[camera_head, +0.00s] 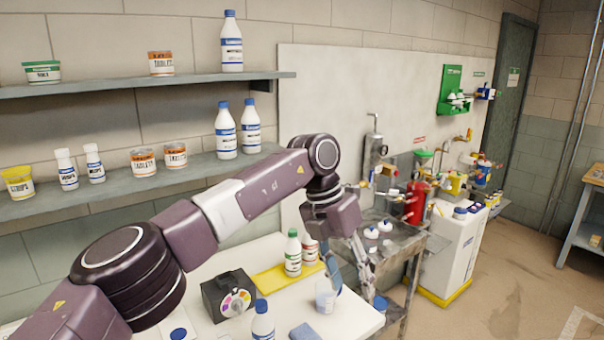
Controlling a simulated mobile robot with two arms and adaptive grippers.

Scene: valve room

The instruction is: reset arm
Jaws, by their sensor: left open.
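My left arm (265,190) comes in from the lower left and reaches across the white table (205,325). It bends downward at the wrist. My left gripper (354,285) points down over the right end of the table, with its fingers apart. I see nothing held between the fingers. My right gripper is not in view.
A yellow tray (272,281) holds a green-capped bottle (293,253). A black box with a colour dial (229,295) and a blue-capped bottle (263,322) stand nearby. Shelves (130,82) with bottles and tubs line the wall. Floor (520,270) is open at right.

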